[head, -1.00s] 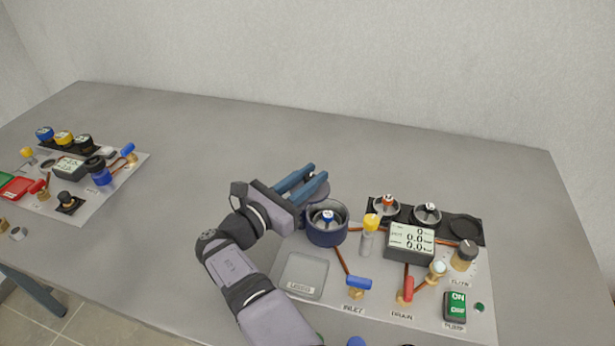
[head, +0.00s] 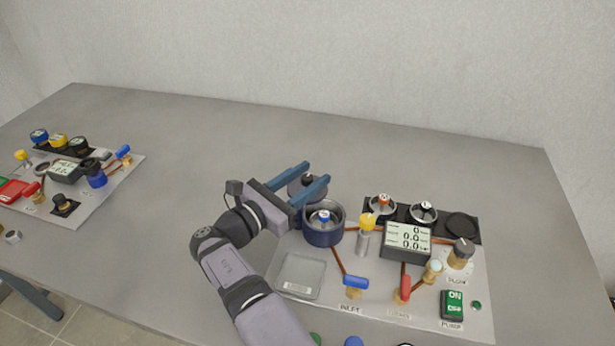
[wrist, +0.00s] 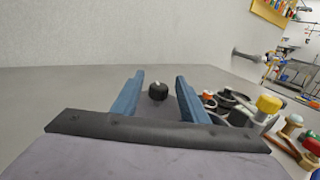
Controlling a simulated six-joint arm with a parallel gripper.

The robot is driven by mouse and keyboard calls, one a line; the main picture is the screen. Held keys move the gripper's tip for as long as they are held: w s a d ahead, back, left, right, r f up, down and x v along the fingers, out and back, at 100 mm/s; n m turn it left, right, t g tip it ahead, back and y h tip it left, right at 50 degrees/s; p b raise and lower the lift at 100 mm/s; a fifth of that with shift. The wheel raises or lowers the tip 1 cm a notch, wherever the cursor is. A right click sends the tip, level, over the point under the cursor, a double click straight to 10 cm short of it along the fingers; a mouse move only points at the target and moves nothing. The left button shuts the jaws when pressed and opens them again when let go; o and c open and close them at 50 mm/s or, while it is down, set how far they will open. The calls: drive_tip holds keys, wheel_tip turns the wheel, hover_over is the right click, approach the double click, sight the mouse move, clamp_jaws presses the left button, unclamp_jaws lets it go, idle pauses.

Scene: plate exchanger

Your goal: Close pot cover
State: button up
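The blue pot (head: 322,234) stands on the right panel, its mouth uncovered, with a blue-topped round part (head: 323,217) inside. The grey round pot cover (head: 295,190) is behind the pot, off its mouth and partly hidden by my fingers. Its dark knob (head: 308,181) shows between the fingers, and also in the wrist view (wrist: 158,91). My gripper (head: 318,171) is open, with blue fingers on either side of the knob. In the wrist view, gaps show between the knob and both fingers (wrist: 160,75). How the cover joins the pot is hidden.
Right of the pot stand a yellow-topped valve (head: 367,226), a display box (head: 407,240) and a black rack (head: 460,222) with round parts. A clear tray (head: 301,275) lies in front. A second panel (head: 115,175) is far left. The table behind is clear.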

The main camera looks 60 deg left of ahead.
sight(303, 181)
drive_tip(key=shift+s, duration=0.1)
drive_tip(key=shift+b+v, duration=0.7)
drive_tip(key=shift+v, duration=2.9)
drive_tip(key=c, duration=0.8)
drive_tip(key=shift+a+r, duration=0.1)
drive_tip(key=shift+r, duration=0.05)
clamp_jaws()
drive_tip(key=s+m+g+y, duration=0.1)
drive_tip(key=m+y, duration=0.2)
drive_tip(key=m, duration=0.1)
drive_tip(key=s+d+m+g+y+b, duration=0.1)
drive_tip(key=s+m+g+y, duration=0.1)
drive_tip(key=m+y, duration=0.1)
drive_tip(key=s+d+m+g+y, duration=0.1)
drive_tip(key=s+m+g+y, duration=0.1)
drive_tip(key=m, duration=0.3)
drive_tip(key=shift+f+y, duration=0.4)
